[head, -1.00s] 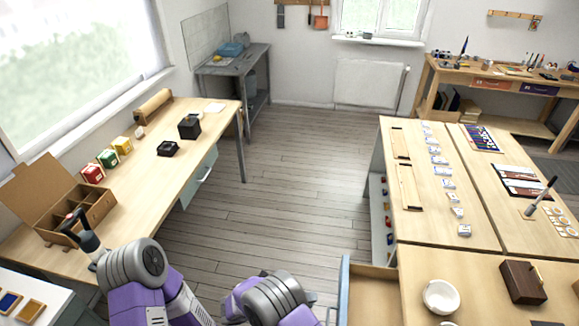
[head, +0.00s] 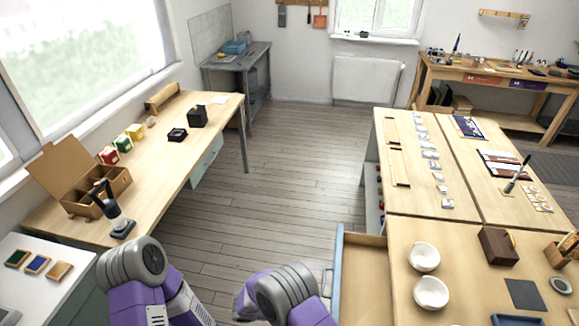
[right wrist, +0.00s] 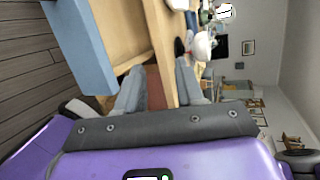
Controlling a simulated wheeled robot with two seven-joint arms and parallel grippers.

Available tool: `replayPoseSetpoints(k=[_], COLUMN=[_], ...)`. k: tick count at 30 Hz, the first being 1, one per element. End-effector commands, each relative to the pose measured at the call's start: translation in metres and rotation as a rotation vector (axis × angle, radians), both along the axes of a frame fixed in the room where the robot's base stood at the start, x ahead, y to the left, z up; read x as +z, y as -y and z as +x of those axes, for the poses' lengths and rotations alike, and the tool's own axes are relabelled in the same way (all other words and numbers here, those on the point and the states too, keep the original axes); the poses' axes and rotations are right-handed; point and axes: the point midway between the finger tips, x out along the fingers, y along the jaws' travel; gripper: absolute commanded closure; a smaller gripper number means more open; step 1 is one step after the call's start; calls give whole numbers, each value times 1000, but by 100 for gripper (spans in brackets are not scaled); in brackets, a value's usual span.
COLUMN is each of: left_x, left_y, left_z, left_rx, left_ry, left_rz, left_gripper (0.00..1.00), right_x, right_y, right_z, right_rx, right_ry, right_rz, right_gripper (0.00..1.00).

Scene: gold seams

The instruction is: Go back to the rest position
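My two purple arms with grey joint caps show at the bottom of the head view; no gripper fingers are visible there. My right gripper (right wrist: 160,88) shows in the right wrist view, its two grey fingers apart. Nothing is clearly held between them; a brown surface and a table edge show behind the gap. My left gripper is not in view.
An open drawer (head: 362,258) with a blue-grey front juts out right of my arms. White bowls (head: 425,257) stand on the right table (head: 400,235). A black device (head: 122,228) and divided box (head: 119,180) stand on the left table. The middle floor (head: 280,165) is clear.

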Motion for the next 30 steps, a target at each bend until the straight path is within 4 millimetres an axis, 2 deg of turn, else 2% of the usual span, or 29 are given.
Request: replayPoseSetpoints(k=[1,6,11,15,18,21,24,27,30], left_x=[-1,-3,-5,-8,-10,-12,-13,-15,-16], left_y=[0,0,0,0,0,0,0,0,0], left_z=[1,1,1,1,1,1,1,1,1], left_rx=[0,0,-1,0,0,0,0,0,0], left_ry=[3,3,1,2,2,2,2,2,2], left_rz=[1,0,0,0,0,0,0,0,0], left_gripper=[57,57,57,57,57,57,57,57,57], right_x=[-11,-46,-80,-106,-114,-116,-113,-109,-106], right_y=[9,25,32,22,8,-5,-8,-3,9], right_z=[-7,-38,-80,-123,-144,-152,-149,-142,-136], right_rx=[-53,-262,-588,-1054,-1438,-1832,-2217,-2548,-2788], right_ry=[7,65,167,337,493,670,864,1052,1211], right_rz=[48,223,406,550,588,563,472,336,196], right_gripper=[63,63,63,63,63,63,63,63,63])
